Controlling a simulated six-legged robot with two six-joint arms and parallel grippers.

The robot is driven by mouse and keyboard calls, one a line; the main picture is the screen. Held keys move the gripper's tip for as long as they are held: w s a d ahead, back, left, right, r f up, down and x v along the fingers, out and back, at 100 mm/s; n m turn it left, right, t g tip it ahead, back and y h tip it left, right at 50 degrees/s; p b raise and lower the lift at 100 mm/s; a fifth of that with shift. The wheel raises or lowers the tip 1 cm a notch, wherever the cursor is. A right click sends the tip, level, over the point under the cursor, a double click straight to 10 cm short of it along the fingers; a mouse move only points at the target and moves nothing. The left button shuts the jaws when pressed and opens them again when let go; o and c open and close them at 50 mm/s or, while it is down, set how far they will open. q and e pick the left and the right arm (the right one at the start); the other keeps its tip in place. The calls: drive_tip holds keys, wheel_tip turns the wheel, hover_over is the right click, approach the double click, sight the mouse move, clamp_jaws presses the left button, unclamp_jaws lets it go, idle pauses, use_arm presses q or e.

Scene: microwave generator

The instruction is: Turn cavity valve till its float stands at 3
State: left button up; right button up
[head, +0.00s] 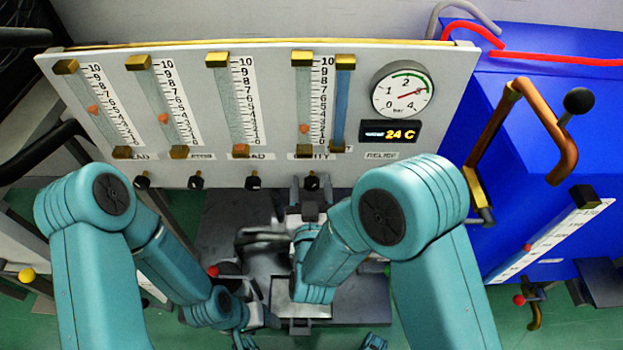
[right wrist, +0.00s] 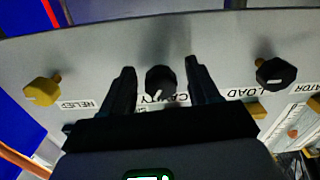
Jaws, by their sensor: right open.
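The cavity valve is a small black knob (head: 312,180) with a white mark, under the CAVITY tube at the foot of the panel. It also shows in the right wrist view (right wrist: 160,82). My right gripper (right wrist: 160,70) is open, with one finger on each side of this knob; I cannot tell whether they touch it. In the head view my right gripper (head: 311,189) is partly hidden by my arm.
The black LOAD knob (right wrist: 275,72) and the yellow RELIEF knob (right wrist: 42,90) flank the cavity knob, with free space between. A round pressure gauge (head: 403,91) and a 24 C display (head: 390,132) are at the panel's right. A blue cabinet (head: 520,130) stands right.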

drive_tip(key=shift+r, duration=0.15)
drive_tip(key=shift+w, duration=0.1)
use_arm(q)
drive_tip(key=shift+w+r, duration=0.1)
drive_tip(key=shift+w, duration=0.15)
use_arm(e)
drive_tip(key=shift+c, duration=0.9)
drive_tip(key=c, duration=0.8)
drive_tip(key=shift+f+n+b, duration=0.2)
drive_tip(key=shift+n+b, duration=0.2)
drive_tip(key=shift+b, duration=0.15)
drive_tip(key=shift+c, duration=0.2)
drive_tip(key=shift+r, duration=0.15)
use_arm(q)
drive_tip(key=shift+s+f, duration=0.15)
drive_tip(key=shift+f, duration=0.3)
use_arm(e)
drive_tip(key=o, duration=1)
